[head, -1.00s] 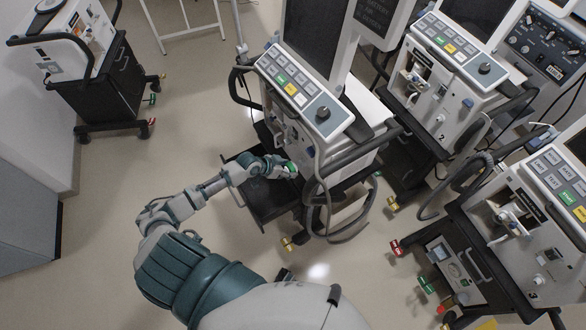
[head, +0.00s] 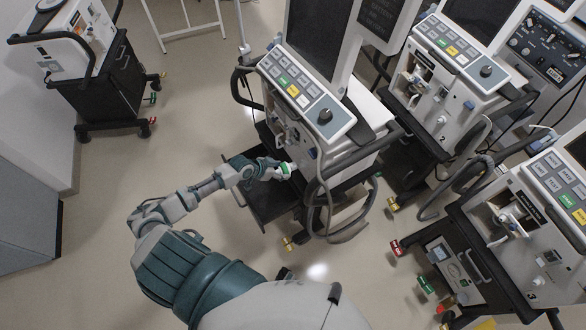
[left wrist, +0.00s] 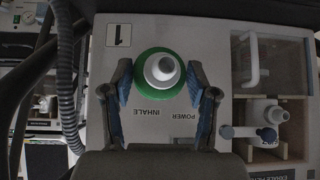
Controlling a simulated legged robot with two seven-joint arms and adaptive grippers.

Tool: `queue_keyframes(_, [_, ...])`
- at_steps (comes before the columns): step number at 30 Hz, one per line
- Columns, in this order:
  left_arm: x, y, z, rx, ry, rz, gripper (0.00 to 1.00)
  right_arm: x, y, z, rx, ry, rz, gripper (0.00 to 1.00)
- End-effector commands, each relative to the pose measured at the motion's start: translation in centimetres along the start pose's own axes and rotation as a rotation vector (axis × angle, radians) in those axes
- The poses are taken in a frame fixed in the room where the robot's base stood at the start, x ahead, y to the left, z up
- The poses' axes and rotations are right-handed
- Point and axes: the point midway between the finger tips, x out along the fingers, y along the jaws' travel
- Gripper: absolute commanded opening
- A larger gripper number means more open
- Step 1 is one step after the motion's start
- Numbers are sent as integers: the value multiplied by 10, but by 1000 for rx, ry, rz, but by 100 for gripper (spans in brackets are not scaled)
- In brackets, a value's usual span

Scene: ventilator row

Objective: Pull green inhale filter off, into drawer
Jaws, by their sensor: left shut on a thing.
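The green inhale filter (head: 285,170), with white ends, is at the front of the nearest ventilator (head: 308,125). In the left wrist view the filter (left wrist: 145,86) shows as a green ring with a white nozzle, above the INHALE label. My left gripper (head: 272,169) is shut on it; blue pads flank the green ring in the left wrist view (left wrist: 161,84). The filter hides what is behind it, so I cannot tell how far it stands from the port. A black open drawer (head: 265,207) juts out below. My right gripper is not in view.
A grey hose (head: 318,198) hangs at the ventilator's front right. Ventilator 2 (head: 440,95) and another ventilator (head: 520,225) stand to the right. A black cart (head: 108,90) stands at the back left. Beige floor (head: 110,195) is clear on the left.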

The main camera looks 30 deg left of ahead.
Motion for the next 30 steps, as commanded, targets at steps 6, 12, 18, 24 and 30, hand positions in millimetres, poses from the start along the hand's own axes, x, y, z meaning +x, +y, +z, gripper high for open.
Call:
queue_keyframes(6, [-7, 5, 4, 2, 0, 3, 0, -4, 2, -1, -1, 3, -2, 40])
queue_keyframes(12, [-13, 6, 10, 4, 1, 3, 0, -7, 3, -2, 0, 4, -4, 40])
queue_keyframes(18, [-18, 5, 16, 1, 3, 6, 0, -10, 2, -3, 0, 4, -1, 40])
queue_keyframes(24, [-19, 5, 18, 1, 3, 6, 0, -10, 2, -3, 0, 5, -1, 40])
queue_keyframes(30, [-18, 7, 17, 2, 4, 8, 0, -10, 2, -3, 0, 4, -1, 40])
